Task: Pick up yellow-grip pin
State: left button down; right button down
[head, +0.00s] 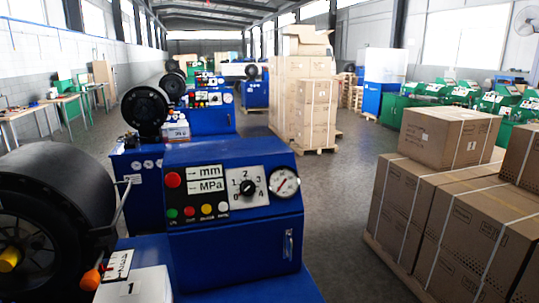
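A small yellow grip (10,257) shows at the far left, in front of the dark round opening of the large black crimper head (60,190). It looks like the grip of the yellow-grip pin; the rest of the pin cannot be made out. An orange grip (91,279) with a dark collar sits lower right of it, beside the head. Neither of my grippers is in view.
The blue control box (235,235) with buttons, dial and gauge stands right of the head. A white block marked 1 (133,285) is at the bottom edge. Strapped cartons (455,225) stand on the right. Open grey floor (340,200) lies between.

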aim_at(11, 257)
jog(key=u, duration=1.55)
jog(key=k+l+z, duration=0.1)
jog(key=l+z, duration=0.25)
